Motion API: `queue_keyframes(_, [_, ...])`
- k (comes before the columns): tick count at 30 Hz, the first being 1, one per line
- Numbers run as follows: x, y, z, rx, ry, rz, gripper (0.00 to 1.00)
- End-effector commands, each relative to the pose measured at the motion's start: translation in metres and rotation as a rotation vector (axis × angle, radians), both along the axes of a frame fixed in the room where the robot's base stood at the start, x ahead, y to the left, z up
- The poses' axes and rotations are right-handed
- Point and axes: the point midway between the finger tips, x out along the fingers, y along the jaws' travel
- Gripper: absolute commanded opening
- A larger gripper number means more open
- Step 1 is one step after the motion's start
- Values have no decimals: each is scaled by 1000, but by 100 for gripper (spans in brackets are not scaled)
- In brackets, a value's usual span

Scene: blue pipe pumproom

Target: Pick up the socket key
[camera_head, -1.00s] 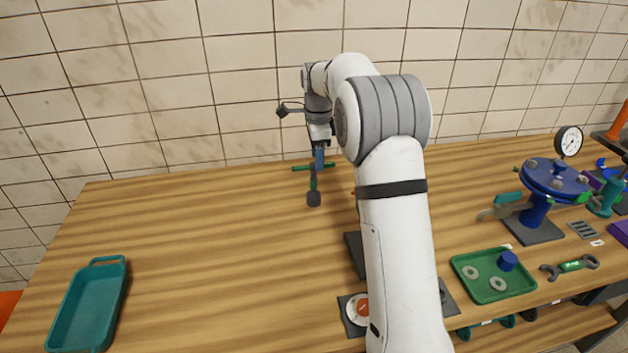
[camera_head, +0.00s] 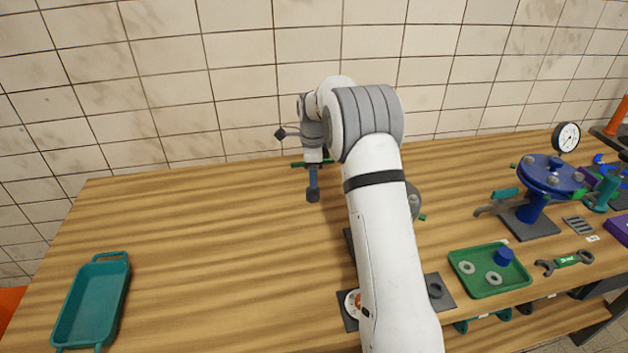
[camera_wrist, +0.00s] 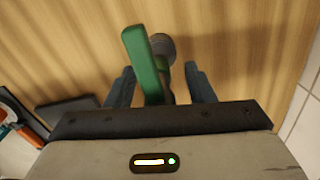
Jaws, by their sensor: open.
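The socket key is a T-shaped tool with a green cross handle (camera_head: 298,164) and a dark socket end (camera_head: 313,195). It is at the back middle of the wooden bench. In the wrist view its green handle (camera_wrist: 145,60) rises between my two fingers, with the round dark socket end (camera_wrist: 163,46) beyond it. My gripper (camera_head: 313,184) is low over the key and hides most of its shaft in the head view. In the wrist view my gripper (camera_wrist: 160,84) is open, one finger on each side of the key, with visible gaps.
A teal tray (camera_head: 122,290) stands at the left. At the right are a green tray (camera_head: 478,290) with rings and a blue part, a wrench (camera_head: 565,262), a blue flanged stand (camera_head: 535,208) and a gauge (camera_head: 566,137).

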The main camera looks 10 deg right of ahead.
Motion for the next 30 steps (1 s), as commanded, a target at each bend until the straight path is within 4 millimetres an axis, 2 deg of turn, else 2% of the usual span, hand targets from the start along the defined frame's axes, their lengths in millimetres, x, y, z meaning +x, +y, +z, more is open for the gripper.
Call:
queue_keyframes(3, [0, 0, 0, 0, 0, 0, 47])
queue_keyframes(20, [0, -1, 0, 0, 0, -1, 1])
queue_keyframes(30, [0, -1, 1, 0, -1, -1, 0])
